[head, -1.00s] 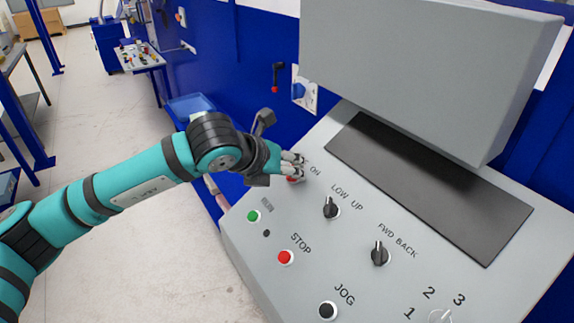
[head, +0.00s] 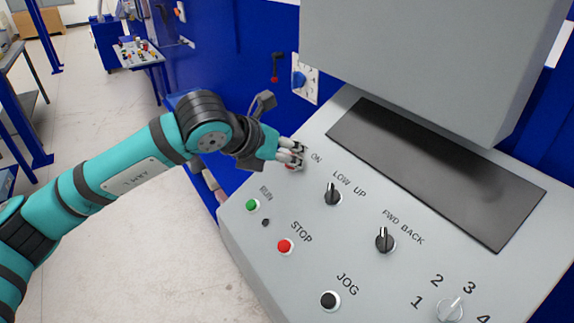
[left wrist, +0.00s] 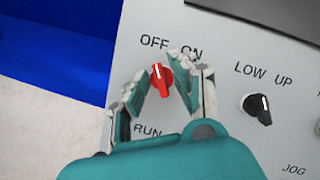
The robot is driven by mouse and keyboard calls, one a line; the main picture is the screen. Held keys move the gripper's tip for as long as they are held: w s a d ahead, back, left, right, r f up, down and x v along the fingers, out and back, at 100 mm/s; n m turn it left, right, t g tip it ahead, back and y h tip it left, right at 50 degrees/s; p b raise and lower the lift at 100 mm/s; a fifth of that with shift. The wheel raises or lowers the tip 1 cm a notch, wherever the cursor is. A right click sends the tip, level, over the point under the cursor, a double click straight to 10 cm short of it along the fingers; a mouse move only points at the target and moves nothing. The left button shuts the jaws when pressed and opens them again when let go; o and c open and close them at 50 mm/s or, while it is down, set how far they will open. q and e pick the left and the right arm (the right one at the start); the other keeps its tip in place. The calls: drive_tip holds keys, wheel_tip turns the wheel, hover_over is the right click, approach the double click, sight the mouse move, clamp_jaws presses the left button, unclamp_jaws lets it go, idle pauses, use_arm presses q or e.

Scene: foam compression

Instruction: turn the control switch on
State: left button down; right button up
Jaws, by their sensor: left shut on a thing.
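The control switch is a red knob (left wrist: 161,80) below the OFF and ON labels in the left wrist view. Its white mark is at its upper end, towards the OFF side. In the head view the fingers mostly hide it. My left gripper (head: 292,153) reaches the panel's upper left corner beside the ON label. My right gripper is in neither view.
The sloping grey panel (head: 385,290) also carries a LOW UP knob (head: 332,195), a FWD BACK knob (head: 384,239), a green RUN button (head: 253,205), a red STOP button (head: 285,246) and a black JOG button (head: 329,300). A grey housing (head: 420,60) overhangs the panel's back.

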use_arm(q)
drive_tip(key=m+b, duration=0.2)
drive_tip(key=b, duration=0.1)
drive_tip(key=m+h+b, duration=0.1)
drive_tip(key=m+b, duration=0.1)
drive_tip(key=shift+f+g, duration=0.25)
drive_tip(key=shift+g, duration=0.05)
drive_tip(key=m+h+b, duration=0.1)
drive_tip(key=m+b, duration=0.1)
drive_tip(key=m, duration=0.1)
drive_tip(key=shift+r+g, duration=0.15)
drive_tip(key=shift+g, duration=0.25)
drive_tip(key=m, duration=0.2)
drive_tip(key=m+g+b, duration=0.1)
drive_tip(key=shift+w+r+m+h, duration=0.1)
drive_tip(key=shift+r+m+h, duration=0.05)
drive_tip(key=shift+m+h, duration=0.2)
drive_tip(key=m+g, duration=0.2)
drive_tip(key=m, duration=0.2)
drive_tip(key=shift+m, duration=0.35)
drive_tip(key=c, duration=1.4)
unclamp_jaws()
drive_tip(key=v, duration=1.2)
drive_tip(key=shift+r, duration=0.1)
